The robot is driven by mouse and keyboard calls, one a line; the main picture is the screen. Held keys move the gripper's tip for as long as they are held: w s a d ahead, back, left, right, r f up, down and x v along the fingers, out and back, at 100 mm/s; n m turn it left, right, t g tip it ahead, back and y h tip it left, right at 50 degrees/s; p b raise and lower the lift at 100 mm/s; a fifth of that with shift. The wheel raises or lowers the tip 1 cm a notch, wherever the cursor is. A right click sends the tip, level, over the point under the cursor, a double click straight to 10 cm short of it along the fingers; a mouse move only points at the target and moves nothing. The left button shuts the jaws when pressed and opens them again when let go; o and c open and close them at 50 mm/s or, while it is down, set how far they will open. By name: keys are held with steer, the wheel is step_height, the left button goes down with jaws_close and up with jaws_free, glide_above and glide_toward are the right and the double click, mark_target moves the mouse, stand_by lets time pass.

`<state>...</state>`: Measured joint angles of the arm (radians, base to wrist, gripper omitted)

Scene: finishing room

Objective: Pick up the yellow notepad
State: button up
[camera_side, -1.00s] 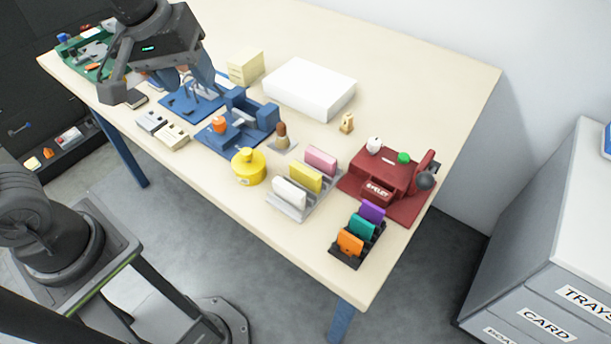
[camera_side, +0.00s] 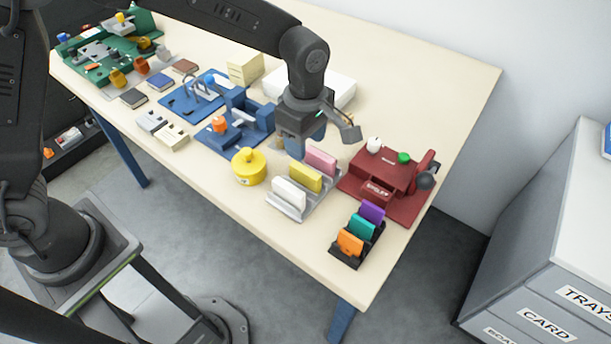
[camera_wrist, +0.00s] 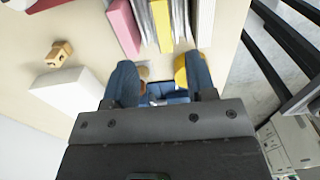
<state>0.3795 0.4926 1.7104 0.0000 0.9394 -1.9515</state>
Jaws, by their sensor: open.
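The yellow notepad (camera_side: 305,177) stands upright in a light grey rack (camera_side: 318,202), between a pink notepad (camera_side: 321,160) and a white notepad (camera_side: 289,193). My gripper (camera_side: 303,150) is above the table, just behind the rack in the side view, and is open and empty. In the wrist view the yellow notepad (camera_wrist: 162,24) lies ahead of my gripper (camera_wrist: 160,72), roughly centred between the two blue fingers. The pink notepad (camera_wrist: 124,26) is to its left and the white one (camera_wrist: 205,22) to its right. The fingers are apart from the notepads.
A yellow round container (camera_side: 248,167) stands left of the rack. A red eyelet device (camera_side: 390,180) is to the right, and a black rack (camera_side: 352,254) with purple, teal and orange pieces is in front. A white box (camera_side: 344,90) and blue fixture (camera_side: 246,120) lie behind.

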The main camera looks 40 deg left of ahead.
mark_target(304, 169)
steer(key=f, duration=0.8)
steer(key=shift+s+f, duration=0.2)
steer(key=shift+f, duration=0.1)
steer(key=shift+c, duration=0.2)
jaws_close()
